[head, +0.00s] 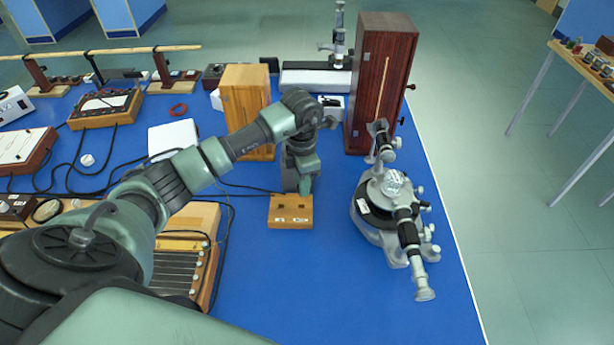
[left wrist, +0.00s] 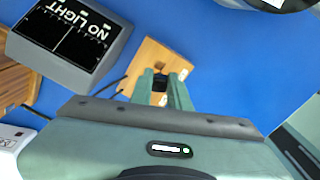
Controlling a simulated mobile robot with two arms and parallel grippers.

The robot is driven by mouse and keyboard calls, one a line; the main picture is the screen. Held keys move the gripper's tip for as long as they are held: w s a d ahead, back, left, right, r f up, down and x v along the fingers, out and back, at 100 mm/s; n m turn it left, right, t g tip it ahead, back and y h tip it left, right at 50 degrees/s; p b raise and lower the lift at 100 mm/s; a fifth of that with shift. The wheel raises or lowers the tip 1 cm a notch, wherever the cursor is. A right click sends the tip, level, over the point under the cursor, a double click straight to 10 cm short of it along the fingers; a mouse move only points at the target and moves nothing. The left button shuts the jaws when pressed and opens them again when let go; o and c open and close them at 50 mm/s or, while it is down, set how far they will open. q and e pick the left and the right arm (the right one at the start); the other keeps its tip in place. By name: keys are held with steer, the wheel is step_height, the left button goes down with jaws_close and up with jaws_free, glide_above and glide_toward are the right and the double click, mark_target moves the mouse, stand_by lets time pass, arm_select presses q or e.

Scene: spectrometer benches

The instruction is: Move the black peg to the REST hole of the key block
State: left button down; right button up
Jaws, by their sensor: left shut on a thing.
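The key block (head: 291,222) is a small light wooden block with two white labels on the blue bench, in the middle of the head view. It also shows beyond my fingers in the left wrist view (left wrist: 155,58). My left gripper (head: 305,187) points down at the block's back right part. In the left wrist view, its green fingers (left wrist: 161,88) are shut on the black peg (left wrist: 160,84), of which only a small dark part shows between them. I cannot tell whether the peg is in a hole or just above one. The label lettering is too small to read. My right gripper is not in view.
A grey box marked NO LIGHT (left wrist: 70,40) stands close to the block. The spectrometer (head: 385,205) stands to the right, with its telescope tube reaching forward. A tall dark wooden case (head: 380,85) and a lighter wooden box (head: 246,95) stand behind. The bench in front of the block is clear.

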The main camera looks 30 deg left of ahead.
arm_select(q)
steer(key=shift+f, duration=0.25)
steer(key=shift+f+b, duration=0.4)
steer(key=shift+f, duration=0.1)
steer(key=shift+f+b, duration=0.8)
steer(key=shift+f, duration=0.4)
steer(key=shift+f+b, duration=0.95)
steer(key=shift+f, duration=0.25)
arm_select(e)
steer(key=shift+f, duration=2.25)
arm_select(q)
steer(key=c, duration=1.3)
jaws_free()
steer(key=shift+o, duration=0.2)
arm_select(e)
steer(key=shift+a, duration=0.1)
arm_select(q)
steer(key=shift+r, duration=0.15)
